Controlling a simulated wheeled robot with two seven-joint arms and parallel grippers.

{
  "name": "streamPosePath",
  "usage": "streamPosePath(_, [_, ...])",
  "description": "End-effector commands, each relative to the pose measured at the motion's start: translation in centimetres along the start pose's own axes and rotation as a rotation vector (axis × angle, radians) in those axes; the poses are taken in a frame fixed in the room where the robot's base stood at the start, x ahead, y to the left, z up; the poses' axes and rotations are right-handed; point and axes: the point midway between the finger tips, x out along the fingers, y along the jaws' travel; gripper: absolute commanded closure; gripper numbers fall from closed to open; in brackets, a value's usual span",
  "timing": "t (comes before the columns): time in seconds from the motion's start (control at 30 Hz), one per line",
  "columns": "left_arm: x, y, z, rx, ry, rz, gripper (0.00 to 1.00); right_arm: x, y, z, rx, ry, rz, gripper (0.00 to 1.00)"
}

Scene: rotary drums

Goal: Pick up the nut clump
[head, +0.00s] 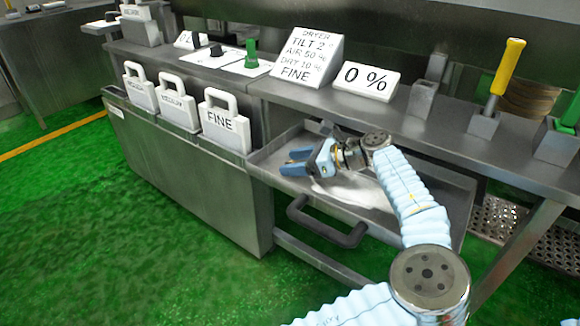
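My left gripper (292,162) has blue fingers and is over the left part of a shallow metal tray (462,198). The fingers are apart with a gap between them, and I see nothing held there. A patch of white material (350,192) lies in the tray, below and to the right of the gripper. I cannot make out a separate nut clump; part of the tray is hidden by my gripper and arm. My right gripper is not in view.
The tray has a dark handle (322,226) at its front. A metal shelf (430,130) runs above it with a dryer sign (308,58), a 0 % sign (367,80) and a yellow-handled lever (500,75). Plates marked FINE (224,122) and MEDIUM (178,101) stand at left.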

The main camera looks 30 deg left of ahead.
Motion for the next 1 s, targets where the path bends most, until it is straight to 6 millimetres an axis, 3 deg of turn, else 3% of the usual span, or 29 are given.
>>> streamPosePath(0.03, [0.0,0.0,0.0,0.0,0.0,0.0,0.47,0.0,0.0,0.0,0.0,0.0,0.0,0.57])
streamPosePath(0.33, [0.0,0.0,0.0,0.0,0.0,0.0,0.91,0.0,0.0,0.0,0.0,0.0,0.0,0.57])
streamPosePath(0.73, [-0.4,0.0,0.8,-0.001,0.002,-0.001,0.92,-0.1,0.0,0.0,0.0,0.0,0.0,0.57])
streamPosePath(0.87, [-1.1,0.0,2.7,-0.002,0.005,-0.001,0.92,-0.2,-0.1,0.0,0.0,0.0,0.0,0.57])
streamPosePath(1.0, [-1.5,2.3,5.8,-0.003,0.008,-0.001,0.92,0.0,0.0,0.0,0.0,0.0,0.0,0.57])
